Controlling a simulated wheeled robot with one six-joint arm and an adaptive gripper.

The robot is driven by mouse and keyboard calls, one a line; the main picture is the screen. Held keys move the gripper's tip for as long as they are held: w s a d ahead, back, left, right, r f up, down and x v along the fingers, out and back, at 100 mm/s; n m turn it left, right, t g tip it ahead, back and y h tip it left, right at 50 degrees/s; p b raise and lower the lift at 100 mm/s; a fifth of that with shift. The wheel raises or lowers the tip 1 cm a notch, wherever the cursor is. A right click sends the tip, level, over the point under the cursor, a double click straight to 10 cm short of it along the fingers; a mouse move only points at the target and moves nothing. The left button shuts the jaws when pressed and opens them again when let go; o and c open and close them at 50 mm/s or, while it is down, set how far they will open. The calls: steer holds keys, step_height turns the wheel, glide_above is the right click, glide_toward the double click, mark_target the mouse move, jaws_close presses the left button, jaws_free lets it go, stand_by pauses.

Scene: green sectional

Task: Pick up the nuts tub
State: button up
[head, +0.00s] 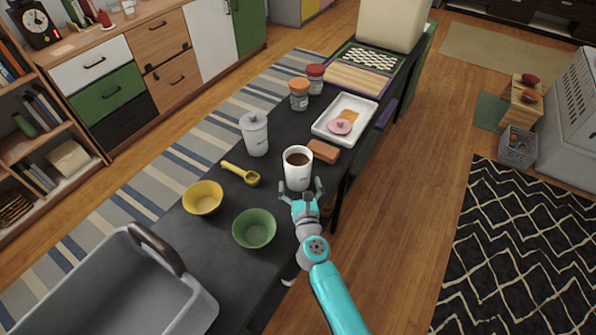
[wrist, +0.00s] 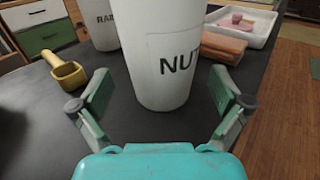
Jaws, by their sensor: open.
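The nuts tub (head: 298,172) is a tall white tub with brown contents at its open top. It stands upright on the dark table. In the wrist view the tub (wrist: 160,60) fills the middle and shows the letters "NUT"; its top is cut off. My gripper (head: 301,190) is right at the tub's near side. In the wrist view my gripper (wrist: 160,95) is open, with one green-padded finger on each side of the tub's lower part. I see a gap between each finger and the tub, and nothing is held.
A white lidded canister (head: 255,135), a yellow scoop (head: 241,173), a yellow bowl (head: 203,198) and a green bowl (head: 254,229) stand left of the tub. A brown block (head: 323,151) and a white tray (head: 330,133) lie close behind it. A grey bin (head: 190,310) is at front left.

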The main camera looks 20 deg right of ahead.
mark_target(296, 163)
steer(key=w, duration=0.4)
steer(key=shift+d+r, duration=0.3)
steer(key=shift+d, duration=0.1)
steer(key=c, duration=1.1)
steer(key=shift+c, duration=1.2)
steer(key=shift+r, duration=0.15)
